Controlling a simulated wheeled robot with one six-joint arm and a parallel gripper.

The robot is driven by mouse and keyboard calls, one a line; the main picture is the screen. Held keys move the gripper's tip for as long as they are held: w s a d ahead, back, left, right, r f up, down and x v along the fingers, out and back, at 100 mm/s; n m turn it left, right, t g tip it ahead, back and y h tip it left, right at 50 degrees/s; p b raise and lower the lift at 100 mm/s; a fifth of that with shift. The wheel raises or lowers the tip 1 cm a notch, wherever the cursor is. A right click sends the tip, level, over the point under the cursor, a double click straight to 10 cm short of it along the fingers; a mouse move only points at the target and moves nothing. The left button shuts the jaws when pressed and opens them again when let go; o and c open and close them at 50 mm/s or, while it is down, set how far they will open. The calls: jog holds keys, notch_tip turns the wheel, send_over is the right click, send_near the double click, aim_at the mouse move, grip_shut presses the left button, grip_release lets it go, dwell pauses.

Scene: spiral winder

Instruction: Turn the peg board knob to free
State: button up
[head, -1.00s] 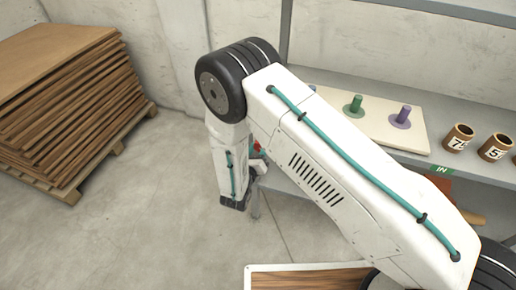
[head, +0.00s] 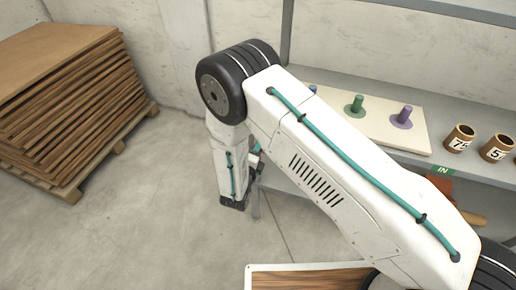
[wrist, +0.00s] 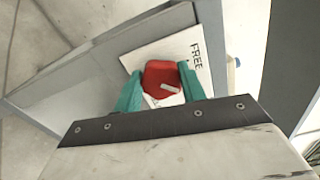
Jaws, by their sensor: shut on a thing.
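The red peg board knob (wrist: 160,76) sits on a white plate (wrist: 150,52) in the wrist view, with a pale pointer mark on its face. The word FREE (wrist: 195,53) is printed on the plate to the right of the knob. My gripper (wrist: 159,71) has its teal fingers on both sides of the knob and is shut on it. The lower part of the plate is partly hidden by the knob and fingers. In the head view the peg board (head: 385,127) shows a green and a purple peg; my arm hides the knob there.
The peg board lies on a grey metal shelf (head: 470,104). Several brown numbered cups (head: 460,138) stand to its right. A stack of brown boards (head: 60,110) on a pallet stands at the left. The concrete floor between is clear.

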jog(key=n, duration=0.8)
jog(key=shift+f+n, duration=0.25)
jog(key=shift+n, duration=0.15)
dwell(0.3)
jog(key=o, duration=1)
jog(key=shift+c, duration=0.2)
jog(key=shift+s, duration=0.1)
jog(key=v, duration=0.7)
jog(key=shift+s+a, duration=0.15)
jog(key=shift+s, duration=0.2)
